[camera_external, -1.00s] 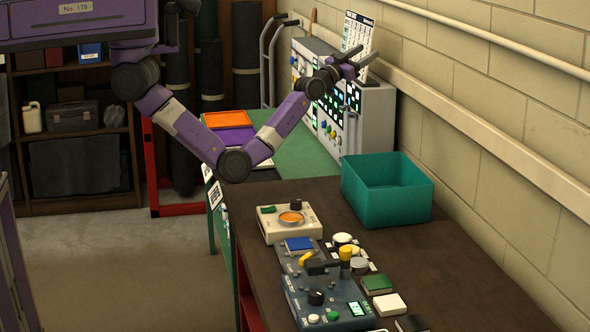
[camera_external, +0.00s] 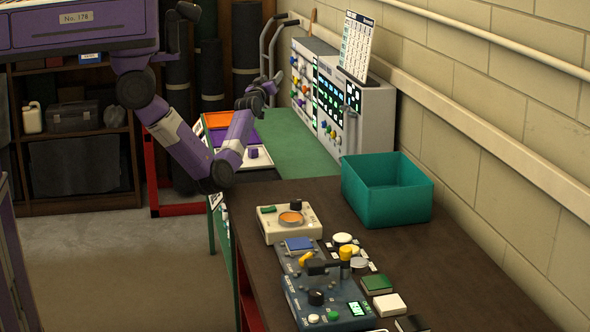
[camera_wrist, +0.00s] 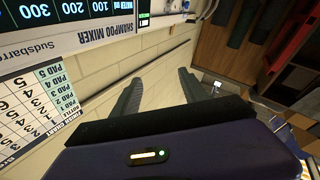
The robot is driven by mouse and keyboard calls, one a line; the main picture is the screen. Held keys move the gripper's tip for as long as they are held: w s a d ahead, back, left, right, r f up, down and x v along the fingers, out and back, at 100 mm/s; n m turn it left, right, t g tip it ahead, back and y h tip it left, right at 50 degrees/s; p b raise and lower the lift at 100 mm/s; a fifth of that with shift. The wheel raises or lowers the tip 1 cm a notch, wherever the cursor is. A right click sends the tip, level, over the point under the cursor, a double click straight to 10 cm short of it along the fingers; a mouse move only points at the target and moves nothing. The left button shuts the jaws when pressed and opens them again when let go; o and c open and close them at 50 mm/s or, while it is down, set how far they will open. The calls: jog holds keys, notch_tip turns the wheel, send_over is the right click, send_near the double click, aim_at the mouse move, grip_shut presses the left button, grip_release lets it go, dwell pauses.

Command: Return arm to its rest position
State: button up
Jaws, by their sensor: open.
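My gripper (camera_external: 273,84) is up above the green-topped table (camera_external: 306,150) in the external view, left of the white control panel, with nothing between its fingers. In the wrist view its two dark fingers (camera_wrist: 158,92) stand apart with bare wall and floor behind them. My purple arm folds down and then up from the column at the upper left. The gripper touches nothing that I can see.
The white panel (camera_external: 370,121) with a chart (camera_external: 357,45) stands by the wall. A teal bin (camera_external: 387,204), a cream box (camera_external: 289,222) and a blue control box (camera_external: 329,297) are on the brown table (camera_external: 470,270). Orange and purple trays lie near my forearm.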

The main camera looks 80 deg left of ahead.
jog(key=s+a+f+n, duration=0.2)
jog(key=s+a, duration=0.1)
jog(key=s+d+f+m+t+h, duration=0.1)
jog(key=s+d+f+m+h, duration=0.3)
jog(key=d+f, duration=0.4)
jog(key=s+d+f+m+t+h, duration=0.2)
jog(key=s+d+f+m+h, duration=0.2)
jog(key=d+f, duration=0.4)
jog(key=s+d+f+m+t+h, duration=0.1)
jog(key=s+d+f+m+h, duration=0.3)
jog(key=d, duration=1.2)
jog(key=shift+s+d+f+m+t+b, duration=0.2)
jog(key=shift+s+f+m, duration=0.4)
jog(key=shift+s+f, duration=0.55)
jog(key=shift+s+d+f+m+t+b, duration=0.1)
jog(key=shift+s+f+m+t, duration=0.1)
jog(key=shift+s+f+m, duration=0.85)
jog(key=s+d+f+g+h, duration=0.2)
jog(key=s+d+f+h, duration=0.15)
jog(key=s+d, duration=0.85)
jog(key=s+d+r+m+t+h+b, duration=0.1)
jog(key=s+d+r+m+h+b, duration=0.1)
jog(key=d+r, duration=0.4)
jog(key=d, duration=0.3)
jog(key=shift+s+r, duration=0.15)
jog(key=shift+r, duration=0.1)
